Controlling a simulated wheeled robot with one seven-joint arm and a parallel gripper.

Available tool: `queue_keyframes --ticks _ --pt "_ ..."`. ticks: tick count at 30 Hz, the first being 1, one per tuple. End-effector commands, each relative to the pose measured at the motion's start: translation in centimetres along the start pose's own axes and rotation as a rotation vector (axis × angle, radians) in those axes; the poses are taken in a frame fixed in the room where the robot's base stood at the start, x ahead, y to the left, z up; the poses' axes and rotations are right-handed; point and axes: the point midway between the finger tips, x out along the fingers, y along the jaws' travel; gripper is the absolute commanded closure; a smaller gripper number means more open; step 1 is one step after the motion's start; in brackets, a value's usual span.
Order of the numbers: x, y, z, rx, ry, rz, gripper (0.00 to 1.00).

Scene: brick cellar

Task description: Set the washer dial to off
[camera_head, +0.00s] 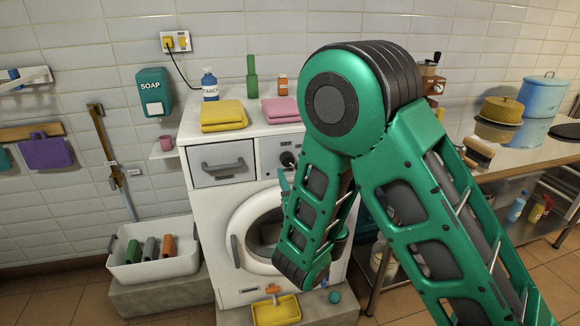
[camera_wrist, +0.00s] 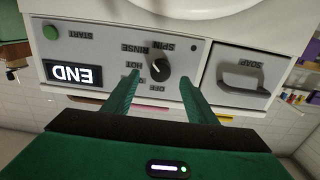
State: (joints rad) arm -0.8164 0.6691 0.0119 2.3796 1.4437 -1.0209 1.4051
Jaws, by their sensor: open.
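The white washer (camera_head: 212,205) stands against the tiled wall, its round door (camera_head: 240,225) partly hidden by my arm. Its black dial (camera_head: 288,159) shows on the front panel; in the wrist view, which is upside down, the dial (camera_wrist: 160,66) has a pale pointer mark. Labels OFF, HOT, RINSE and SPIN surround it; I cannot tell surely which one the mark meets. My gripper (camera_wrist: 160,80) is open and empty, its green fingertips on either side of the dial; contact is unclear. In the head view my arm mostly hides the gripper.
The panel has a display (camera_wrist: 75,74) reading END, a green start button (camera_wrist: 50,32) and a soap drawer (camera_wrist: 236,78). Yellow towels (camera_head: 224,115), pink towels (camera_head: 280,110) and bottles stand on top. A white bin (camera_head: 155,268) is left; a yellow dustpan (camera_head: 276,311) lies in front.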

Motion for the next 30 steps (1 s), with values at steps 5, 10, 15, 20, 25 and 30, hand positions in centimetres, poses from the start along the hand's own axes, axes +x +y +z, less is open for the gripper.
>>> queue_keyframes --ticks 5,10,15,20,25,30 --pt "1.6 0.2 -0.2 0.003 0.004 0.004 0.48" --pt "3.5 0.2 -0.4 0.002 0.007 0.002 0.48" --pt "5.0 0.2 -0.2 0.002 0.004 0.003 0.48" --pt "5.8 0.1 -0.2 0.000 0.003 0.001 0.48" --pt "6.0 0.1 -0.2 -0.002 0.004 0.000 0.48" --pt "6.0 0.1 -0.2 -0.002 0.003 0.000 0.48"
